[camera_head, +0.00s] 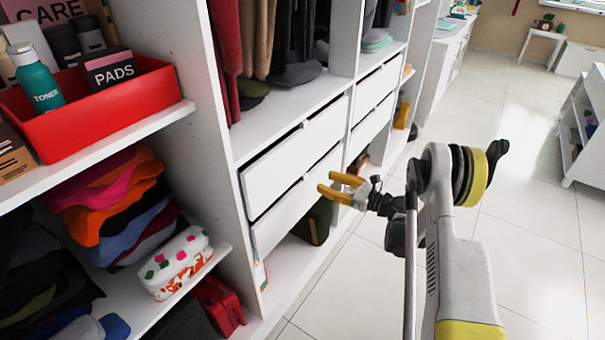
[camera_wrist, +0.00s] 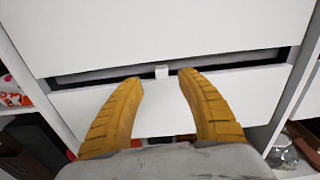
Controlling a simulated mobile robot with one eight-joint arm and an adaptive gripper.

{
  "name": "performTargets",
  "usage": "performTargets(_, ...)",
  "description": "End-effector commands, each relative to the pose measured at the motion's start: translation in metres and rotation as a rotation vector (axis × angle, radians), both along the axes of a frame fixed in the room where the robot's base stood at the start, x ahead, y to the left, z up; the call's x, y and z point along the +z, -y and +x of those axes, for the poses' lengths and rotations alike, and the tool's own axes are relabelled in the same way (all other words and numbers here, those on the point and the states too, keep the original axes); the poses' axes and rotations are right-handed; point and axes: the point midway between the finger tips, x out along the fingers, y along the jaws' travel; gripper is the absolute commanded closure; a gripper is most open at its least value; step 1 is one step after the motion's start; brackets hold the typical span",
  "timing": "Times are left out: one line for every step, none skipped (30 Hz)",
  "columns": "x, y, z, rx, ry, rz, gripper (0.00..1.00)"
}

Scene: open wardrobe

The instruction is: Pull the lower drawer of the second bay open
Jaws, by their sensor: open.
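The lower drawer (camera_head: 283,215) of the second bay has a plain white front under the upper drawer (camera_head: 295,155). It also shows in the wrist view (camera_wrist: 240,92), with a dark gap along its top edge. A small white tab handle (camera_wrist: 161,72) sits at the middle of that edge. My gripper (camera_head: 328,182) has yellow fingers and is in front of the lower drawer, toward its right end in the head view. In the wrist view the open fingers (camera_wrist: 160,79) lie either side of the handle, apart from it. Contact with the drawer front cannot be told.
Clothes hang above the drawers. A dark green item (camera_head: 315,222) stands below the lower drawer. More drawers (camera_head: 375,105) are in the bay beyond. The tiled floor (camera_head: 515,200) at right is clear.

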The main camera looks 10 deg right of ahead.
Motion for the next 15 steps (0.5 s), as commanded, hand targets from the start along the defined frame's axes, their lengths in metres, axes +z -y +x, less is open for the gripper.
performTargets(-0.007,0.003,-0.002,-0.003,-0.005,0.031,0.55)
performTargets(-0.009,0.004,-0.003,-0.004,-0.007,0.046,0.55)
performTargets(-0.011,0.004,-0.003,-0.005,-0.009,0.058,0.55)
performTargets(-0.012,0.004,-0.003,-0.005,-0.011,0.065,0.55)
performTargets(-0.013,0.003,-0.002,-0.005,-0.012,0.070,0.55)
performTargets(-0.014,0.000,0.000,-0.004,-0.013,0.073,0.55)
performTargets(-0.014,-0.002,0.003,-0.004,-0.013,0.073,0.55)
performTargets(-0.014,-0.005,0.006,-0.004,-0.012,0.072,0.55)
performTargets(-0.015,-0.010,0.011,-0.004,-0.012,0.072,0.55)
performTargets(-0.015,-0.014,0.015,-0.002,-0.012,0.070,0.55)
performTargets(-0.015,-0.018,0.019,-0.002,-0.012,0.070,0.55)
performTargets(-0.016,-0.023,0.025,-0.003,-0.012,0.070,0.55)
performTargets(-0.016,-0.028,0.030,-0.002,-0.012,0.070,0.55)
performTargets(-0.016,-0.032,0.034,-0.002,-0.012,0.070,0.55)
performTargets(-0.016,-0.038,0.041,-0.003,-0.012,0.070,0.55)
